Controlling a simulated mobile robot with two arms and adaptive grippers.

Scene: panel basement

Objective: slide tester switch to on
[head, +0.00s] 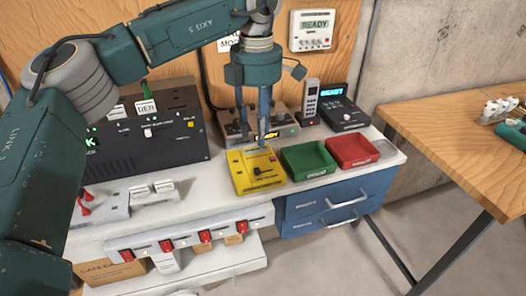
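A yellow box (252,182), which looks like the tester, lies on the white bench. A small dark part (265,173) on its top may be the switch; its position is too small to read. My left gripper (253,141) points down over the back edge of the yellow box. Its two fingers are apart with a gap between them and nothing visible in it. I cannot tell whether the fingertips touch the box. My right gripper is not in view.
A green tray (308,173) and a red tray (376,162) stand right of the yellow box. A lit grey device (284,133) is close behind the gripper. A black panel box (150,150) stands left. Red switches (206,236) line the bench front. A wooden table (440,122) is at right.

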